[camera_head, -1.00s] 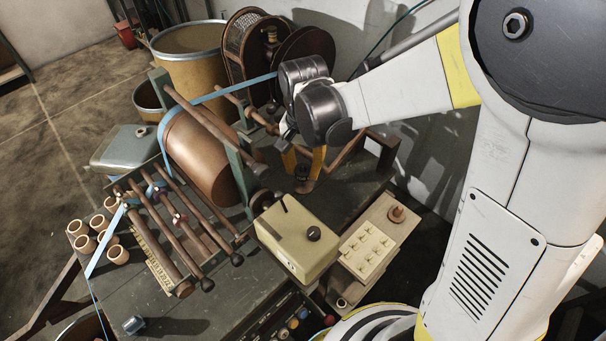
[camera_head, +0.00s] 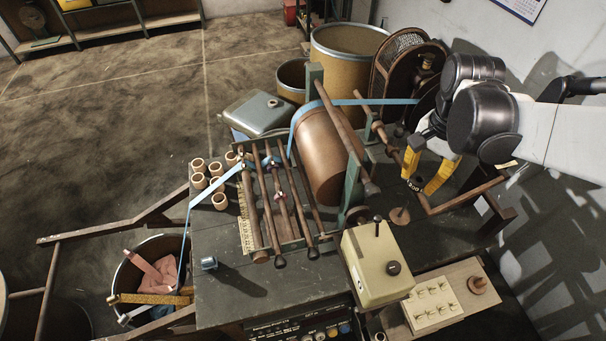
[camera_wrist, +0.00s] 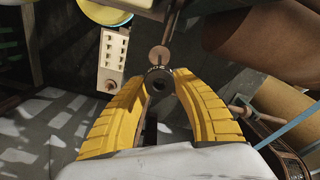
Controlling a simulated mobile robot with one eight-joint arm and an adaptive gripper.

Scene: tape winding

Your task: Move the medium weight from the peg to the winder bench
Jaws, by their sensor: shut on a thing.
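The weight (camera_wrist: 157,80), a small dark round piece with a hole in its middle, is between my yellow fingertips. My gripper (camera_wrist: 159,87) is shut on it. In the head view my gripper (camera_head: 420,186) points down at the back right of the winder bench (camera_head: 240,290), with the weight (camera_head: 415,185) partly hidden between the fingers. A small round wooden base with a short peg (camera_head: 400,215) is just in front of it, with no weight on it. The base also shows in the wrist view (camera_wrist: 159,54). I cannot tell how high the weight hangs.
A copper drum (camera_head: 322,155) and wooden rollers fill the middle of the bench. A cream control box (camera_head: 376,265) stands at the front right. A wooden crank rod (camera_head: 465,200) is close to the gripper. Clay-coloured cups (camera_head: 218,183) stand at the left. The front left bench top is fairly clear.

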